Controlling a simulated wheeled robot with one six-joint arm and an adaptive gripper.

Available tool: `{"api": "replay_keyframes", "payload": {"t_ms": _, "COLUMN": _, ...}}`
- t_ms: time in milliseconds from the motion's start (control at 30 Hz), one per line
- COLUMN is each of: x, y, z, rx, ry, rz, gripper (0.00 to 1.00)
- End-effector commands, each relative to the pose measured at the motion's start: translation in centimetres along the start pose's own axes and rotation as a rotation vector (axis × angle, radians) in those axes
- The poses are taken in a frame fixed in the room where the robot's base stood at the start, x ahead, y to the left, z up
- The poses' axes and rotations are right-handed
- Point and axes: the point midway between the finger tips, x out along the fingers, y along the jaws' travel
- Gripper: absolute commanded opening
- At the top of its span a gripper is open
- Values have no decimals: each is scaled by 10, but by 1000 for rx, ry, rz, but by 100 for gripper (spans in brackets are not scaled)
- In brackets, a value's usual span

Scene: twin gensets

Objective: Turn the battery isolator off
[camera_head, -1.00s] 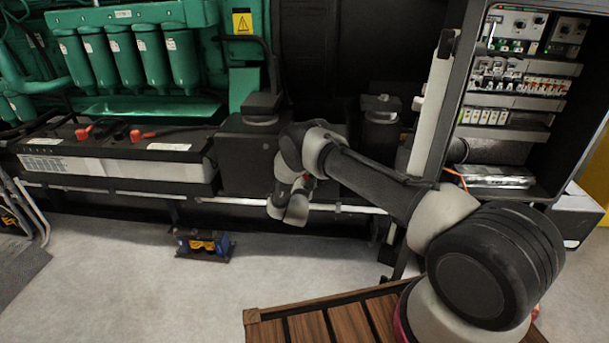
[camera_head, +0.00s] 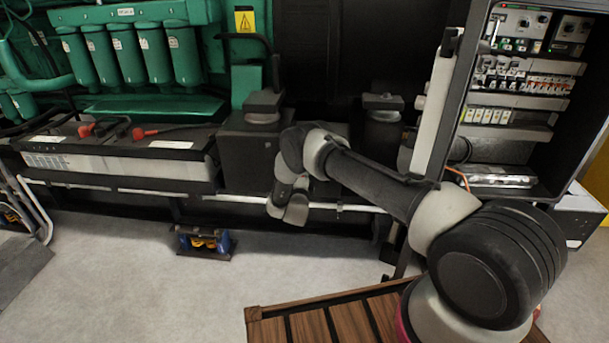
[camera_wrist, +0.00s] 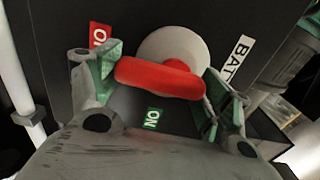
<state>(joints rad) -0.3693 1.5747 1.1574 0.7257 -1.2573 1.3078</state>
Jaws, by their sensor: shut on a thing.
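The battery isolator's red handle (camera_wrist: 160,78) is in the middle of the wrist view, in front of its pale round base (camera_wrist: 172,48). The handle lies across the picture, its right end slightly lower. A green ON label (camera_wrist: 153,118) is below it, and a red label (camera_wrist: 99,36), partly covered, is at upper left. A white label reading BAT (camera_wrist: 237,58) is at right. My gripper (camera_wrist: 162,80) is shut on the handle, one finger at each end. In the head view my arm hides the isolator and the fingertips.
A black box (camera_head: 243,155) stands behind my wrist, with the battery (camera_head: 120,168) to its left. An open electrical cabinet (camera_head: 548,140) stands at right. A wooden slatted platform (camera_head: 330,325) is at the bottom. The grey floor (camera_head: 130,275) at left is mostly clear.

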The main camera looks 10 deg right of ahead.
Motion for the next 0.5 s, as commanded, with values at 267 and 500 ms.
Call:
{"api": "replay_keyframes", "payload": {"t_ms": 267, "x": 0, "y": 1, "z": -1, "rx": 13, "ry": 2, "rz": 3, "gripper": 54}}
{"api": "replay_keyframes", "payload": {"t_ms": 500, "x": 0, "y": 1, "z": -1, "rx": 12, "ry": 1, "rz": 2, "gripper": 89}}
